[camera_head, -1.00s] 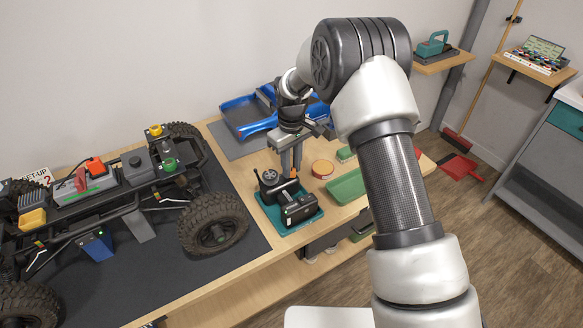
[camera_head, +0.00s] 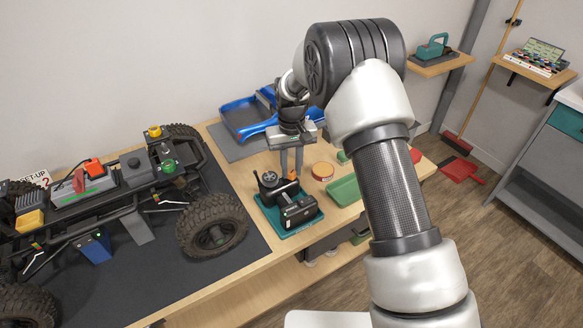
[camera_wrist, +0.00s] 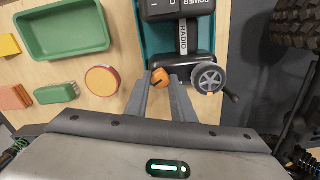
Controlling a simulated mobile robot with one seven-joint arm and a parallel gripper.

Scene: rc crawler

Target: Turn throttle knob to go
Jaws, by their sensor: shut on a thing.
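The radio controller (camera_head: 298,210) sits on a teal tray (camera_head: 314,221) on the bench, its RADIO and POWER labels legible in the wrist view (camera_wrist: 183,45). The small orange throttle knob (camera_wrist: 160,76) with a dark mark stands at the radio's edge; it shows as a small orange spot in the head view (camera_head: 293,175). My gripper (camera_wrist: 160,80) points down from above, with one grey finger on each side of the knob, and is shut on it. A grey spoked wheel (camera_wrist: 208,78) on the radio is just right of my fingers in the wrist view.
The crawler chassis (camera_head: 120,185) with big tyres stands on a dark mat at left. A blue truck body (camera_head: 245,115) lies behind my gripper. A round orange-topped container (camera_head: 322,170) and a green tray (camera_head: 346,190) stand close at right.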

